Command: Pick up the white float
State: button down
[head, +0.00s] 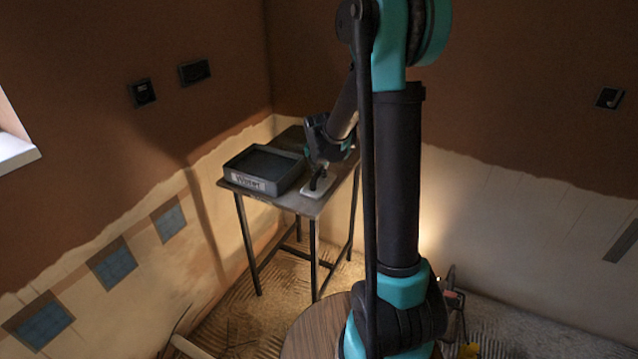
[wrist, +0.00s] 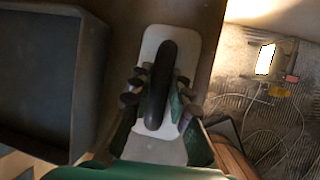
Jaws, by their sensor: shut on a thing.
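The white float (wrist: 184,46) has a flat white plate with rounded corners and a dark arched handle (wrist: 160,85). In the head view the float (head: 314,190) is at the front right part of the small table (head: 286,199), beside the grey tub. My gripper (wrist: 158,92) is over the float, its fingers on both sides of the handle and shut on it. In the head view my gripper (head: 321,168) comes down from above. I cannot tell whether the plate touches the tabletop.
A grey tub labelled "Water" (head: 255,184) stands on the table to the left of the float, close by. It fills the left of the wrist view (wrist: 85,95). A round wooden top (head: 308,338) stands nearer me. A lit work lamp (wrist: 266,60) and cables lie on the floor.

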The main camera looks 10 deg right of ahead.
aim_at(320, 170)
jog(key=shift+r, duration=0.1)
dwell(0.3)
notch_tip(320, 170, up, 20)
dwell(0.5)
